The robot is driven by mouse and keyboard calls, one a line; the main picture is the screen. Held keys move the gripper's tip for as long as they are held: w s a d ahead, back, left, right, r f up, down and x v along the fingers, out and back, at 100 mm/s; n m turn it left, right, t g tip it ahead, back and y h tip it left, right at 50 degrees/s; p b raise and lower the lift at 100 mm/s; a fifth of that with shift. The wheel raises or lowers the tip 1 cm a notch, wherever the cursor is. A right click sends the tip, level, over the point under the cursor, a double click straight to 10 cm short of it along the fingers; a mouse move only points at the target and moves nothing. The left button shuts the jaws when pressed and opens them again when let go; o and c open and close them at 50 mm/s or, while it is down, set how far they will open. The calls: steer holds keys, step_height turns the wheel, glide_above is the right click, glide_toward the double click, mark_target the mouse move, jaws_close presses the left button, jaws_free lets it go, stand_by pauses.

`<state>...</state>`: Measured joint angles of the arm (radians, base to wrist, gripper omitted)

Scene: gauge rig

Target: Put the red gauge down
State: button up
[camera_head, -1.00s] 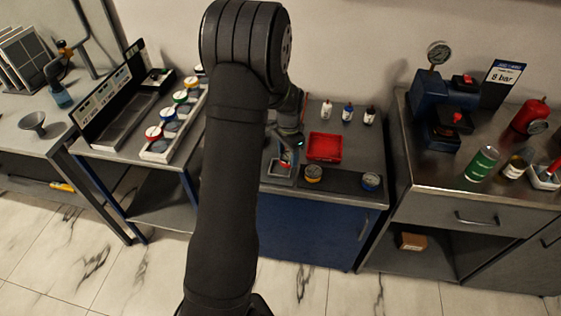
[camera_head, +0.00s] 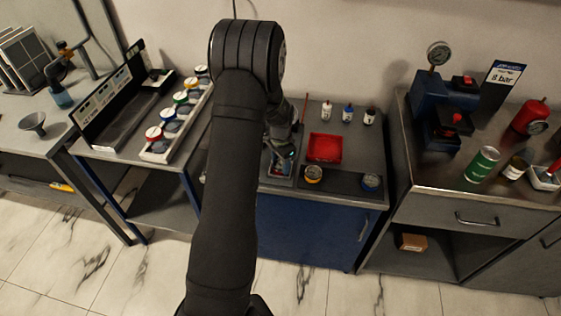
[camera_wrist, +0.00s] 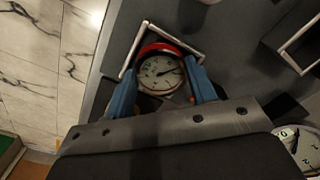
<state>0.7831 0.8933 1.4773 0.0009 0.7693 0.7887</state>
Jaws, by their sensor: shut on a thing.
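The red gauge (camera_wrist: 160,72), with a round white dial and a red rim, sits between the two blue fingers of my gripper (camera_wrist: 160,80) in the wrist view. My gripper is shut on it. A small pale-rimmed square tray (camera_wrist: 178,32) surrounds the gauge in that view; whether the gauge touches its floor I cannot tell. In the head view my gripper (camera_head: 281,157) is low over this small tray (camera_head: 279,182) on the blue cabinet, and the gauge is mostly hidden there.
A red tray (camera_head: 325,147) lies just right of my gripper. A rack of coloured gauges (camera_head: 172,125) is at the left.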

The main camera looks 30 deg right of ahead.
mark_target(281, 164)
steer(key=shift+s+a+f, duration=0.1)
steer(key=shift+f, duration=0.45)
steer(key=o, duration=1)
steer(key=shift+o, duration=0.2)
steer(key=shift+s+f, duration=0.1)
steer(key=shift+s, duration=0.1)
step_height(281, 164, up, 14)
steer(key=shift+w+f, duration=0.25)
steer(key=shift+w, duration=0.05)
step_height(281, 164, down, 12)
steer(key=shift+f, duration=0.1)
